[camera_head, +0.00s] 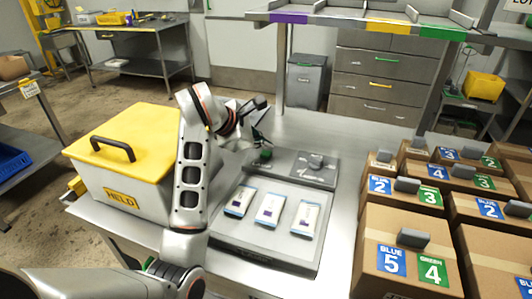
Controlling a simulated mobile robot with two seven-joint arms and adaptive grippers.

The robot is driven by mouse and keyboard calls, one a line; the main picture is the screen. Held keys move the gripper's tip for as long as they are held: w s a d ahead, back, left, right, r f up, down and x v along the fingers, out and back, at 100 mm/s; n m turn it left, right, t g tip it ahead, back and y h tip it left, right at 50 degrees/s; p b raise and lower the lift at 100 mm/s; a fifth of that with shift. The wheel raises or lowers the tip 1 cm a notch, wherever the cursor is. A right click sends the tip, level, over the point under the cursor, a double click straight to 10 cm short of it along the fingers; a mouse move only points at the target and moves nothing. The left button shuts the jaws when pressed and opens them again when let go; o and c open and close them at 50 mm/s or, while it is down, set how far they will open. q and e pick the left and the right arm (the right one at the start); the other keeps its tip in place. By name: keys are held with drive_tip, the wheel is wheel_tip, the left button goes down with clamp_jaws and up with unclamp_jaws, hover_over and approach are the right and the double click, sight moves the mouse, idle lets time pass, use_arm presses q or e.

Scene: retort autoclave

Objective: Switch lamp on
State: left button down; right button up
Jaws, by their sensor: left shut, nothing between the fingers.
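My left gripper (262,138) is shut and empty. It is just above a small dark green knob-like part (265,155) at the back left of the grey unit on the bench. I cannot tell whether the fingers touch it. A grey panel (305,176) beside it carries a small lighter grey piece (316,160). No part is clearly recognisable as the lamp or its switch, and I see no glow. My right gripper is not in view.
A grey tray (265,257) with three white-and-blue packets lies in front of the unit. A yellow-lidded box marked HELD (125,150) stands left. Several labelled cardboard boxes (410,240) crowd the right. A shelf (335,22) stands behind; the bench behind the unit is bare.

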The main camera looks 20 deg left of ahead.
sight(265, 154)
use_arm(q)
drive_tip(key=shift+f+b, duration=0.3)
drive_tip(key=shift+f, duration=0.35)
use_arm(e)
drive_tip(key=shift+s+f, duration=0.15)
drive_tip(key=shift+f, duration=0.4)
use_arm(q)
drive_tip(key=shift+r, duration=0.15)
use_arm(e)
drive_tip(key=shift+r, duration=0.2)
use_arm(q)
drive_tip(key=shift+r+p, duration=0.75)
drive_tip(key=shift+r, duration=0.15)
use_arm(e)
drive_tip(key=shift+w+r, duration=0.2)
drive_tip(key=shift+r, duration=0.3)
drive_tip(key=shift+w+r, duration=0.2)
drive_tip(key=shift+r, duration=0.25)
use_arm(q)
drive_tip(key=shift+r+p, duration=0.65)
drive_tip(key=shift+r, duration=0.3)
wheel_tip(265, 154, up, 4)
drive_tip(key=p, duration=0.3)
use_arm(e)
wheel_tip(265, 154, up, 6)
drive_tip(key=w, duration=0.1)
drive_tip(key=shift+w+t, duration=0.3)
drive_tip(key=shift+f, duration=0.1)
